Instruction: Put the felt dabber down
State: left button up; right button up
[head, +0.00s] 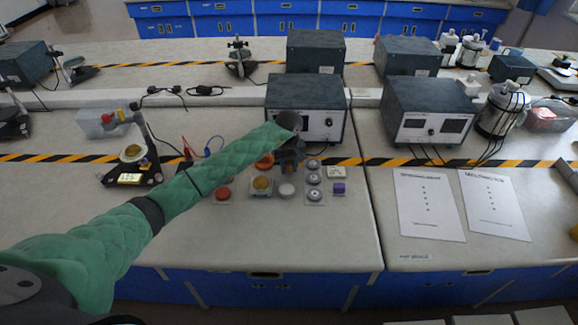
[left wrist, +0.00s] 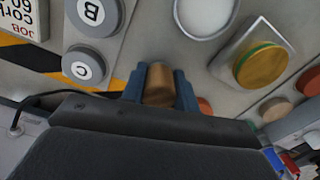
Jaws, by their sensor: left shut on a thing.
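My left gripper (head: 291,165) reaches in over the bench in the head view, among small round pads. In the left wrist view its two blue fingers (left wrist: 161,92) are shut on a brown cylinder (left wrist: 159,84), which looks like the felt dabber. Its lower end is hidden, so I cannot tell whether it touches the bench. A white disc (head: 287,190) lies just in front of the gripper. A yellow pad (head: 262,183) on a square plate is to its left, also in the wrist view (left wrist: 261,65). My right gripper is not in view.
Grey lettered discs (head: 314,194) stand in a column right of the gripper, with a purple block (head: 339,189) and a printed label card (head: 336,172) beyond. A red pad (head: 223,193) is farther left. A power supply box (head: 306,108) stands behind. Bare bench lies in front.

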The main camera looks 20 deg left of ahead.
pick_arm(q)
jog(key=shift+f, duration=0.5)
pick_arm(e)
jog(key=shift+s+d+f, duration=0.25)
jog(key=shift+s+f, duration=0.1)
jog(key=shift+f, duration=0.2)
pick_arm(q)
jog(key=shift+f, duration=0.15)
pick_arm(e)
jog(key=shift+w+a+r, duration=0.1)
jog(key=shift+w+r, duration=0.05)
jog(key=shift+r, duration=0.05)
pick_arm(q)
jog(key=o, duration=0.9)
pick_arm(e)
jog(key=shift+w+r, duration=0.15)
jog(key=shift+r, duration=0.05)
